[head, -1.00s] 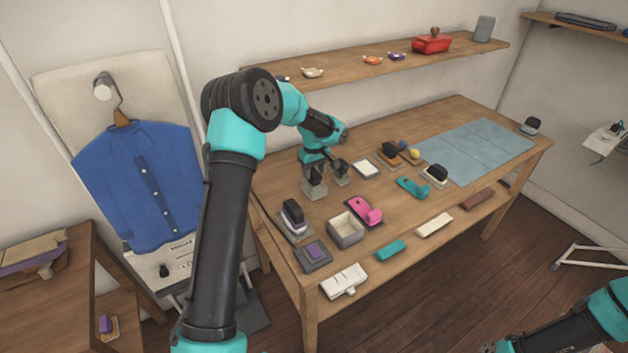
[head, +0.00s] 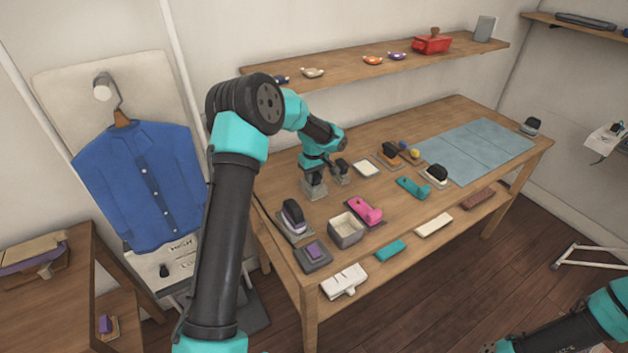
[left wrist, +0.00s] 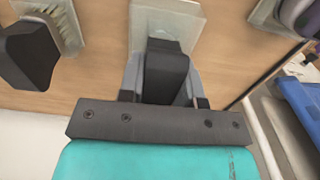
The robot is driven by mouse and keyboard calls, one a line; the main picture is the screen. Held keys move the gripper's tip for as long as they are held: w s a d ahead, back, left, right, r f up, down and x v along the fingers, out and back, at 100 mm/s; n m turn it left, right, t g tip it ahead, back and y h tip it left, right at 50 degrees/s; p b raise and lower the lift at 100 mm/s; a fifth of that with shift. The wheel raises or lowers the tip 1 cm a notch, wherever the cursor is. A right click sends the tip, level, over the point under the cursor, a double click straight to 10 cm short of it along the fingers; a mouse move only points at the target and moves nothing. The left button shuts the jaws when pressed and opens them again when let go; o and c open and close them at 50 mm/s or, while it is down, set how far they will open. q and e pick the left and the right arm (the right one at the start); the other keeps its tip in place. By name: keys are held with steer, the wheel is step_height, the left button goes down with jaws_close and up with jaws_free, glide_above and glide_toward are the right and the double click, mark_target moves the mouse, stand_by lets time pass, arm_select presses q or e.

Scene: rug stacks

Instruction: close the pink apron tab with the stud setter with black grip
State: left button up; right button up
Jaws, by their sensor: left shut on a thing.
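The pink apron tab (head: 367,211) lies on a dark plate near the table's front, beside a grey box; I cannot tell from here how its flap sits. My left gripper (head: 316,168) is at the table's left back, behind and left of the tab. It is shut on the stud setter with black grip (left wrist: 166,72), whose grey body shows beside the grip in the left wrist view. A pale plate (left wrist: 168,20) shows just beyond the tool; whether they touch is hidden. My right gripper is out of view.
A grey box (head: 346,230) and a purple-based black-handled tool (head: 293,216) stand left of the tab. A teal tab (head: 412,187) lies to its right. More black-handled tools stand around, one (left wrist: 30,55) close by the left gripper. The blue mat (head: 475,150) is clear.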

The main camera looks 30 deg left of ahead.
arm_select(q)
steer(key=shift+c, duration=0.9)
steer(key=shift+r, duration=3.45)
steer(key=shift+d, duration=0.1)
steer(key=d+r, duration=0.2)
steer(key=d, duration=1.4)
steer(key=shift+w+d, duration=0.4)
steer(key=shift+f, duration=0.2)
steer(key=shift+f, duration=2.65)
